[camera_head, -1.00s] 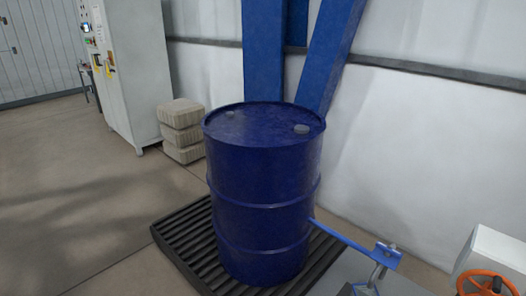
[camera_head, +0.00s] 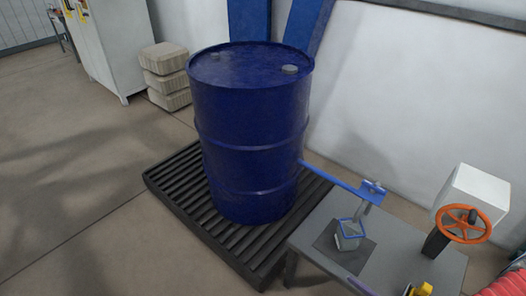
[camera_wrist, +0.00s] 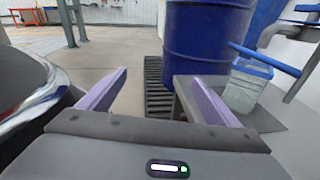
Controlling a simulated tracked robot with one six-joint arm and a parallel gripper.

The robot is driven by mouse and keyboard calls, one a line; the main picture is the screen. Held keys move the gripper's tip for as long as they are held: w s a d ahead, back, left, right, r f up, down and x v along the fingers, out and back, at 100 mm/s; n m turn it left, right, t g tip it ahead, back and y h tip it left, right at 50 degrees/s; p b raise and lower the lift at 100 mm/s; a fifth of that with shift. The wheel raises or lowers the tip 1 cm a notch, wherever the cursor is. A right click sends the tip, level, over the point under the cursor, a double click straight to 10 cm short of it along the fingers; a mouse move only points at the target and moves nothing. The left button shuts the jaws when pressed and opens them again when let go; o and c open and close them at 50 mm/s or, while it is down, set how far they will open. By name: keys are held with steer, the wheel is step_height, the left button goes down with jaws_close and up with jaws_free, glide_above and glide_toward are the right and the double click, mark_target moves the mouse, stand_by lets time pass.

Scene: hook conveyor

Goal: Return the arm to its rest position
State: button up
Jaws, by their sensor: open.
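My gripper (camera_wrist: 157,96) shows in the wrist view with its two purple fingers spread wide apart. It is open, and nothing sits between the fingers. Beyond the fingers are the bare floor, the dark slatted pallet and the edge of a grey table.
A blue drum (camera_head: 250,135) stands upright on a black slatted pallet (camera_head: 180,203). To its right, a grey table (camera_head: 318,217) carries a clear container with a blue rim (camera_head: 350,236) under a blue lever (camera_head: 335,177), and an orange handwheel (camera_head: 463,223). Open floor lies left.

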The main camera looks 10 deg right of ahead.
steer(key=a+r+n+g+h, duration=0.25)
steer(key=r+n+g, duration=0.55)
steer(key=r+n, duration=0.4)
steer(key=a+r+n+g+h, duration=0.25)
steer(key=r+n+g, duration=0.65)
steer(key=r, duration=0.5)
steer(key=a+r+n+t+h, duration=0.2)
steer(key=a+r+n+t, duration=0.2)
steer(key=r, duration=0.5)
steer(key=w+a+r+n+t+h, duration=0.1)
steer(key=a+r+n+t, duration=0.3)
steer(key=a+r, duration=0.5)
steer(key=shift+w+r+n+h, duration=0.15)
steer(key=shift+r+n+h, duration=0.3)
steer(key=shift+n, duration=0.45)
steer(key=shift+d, duration=0.1)
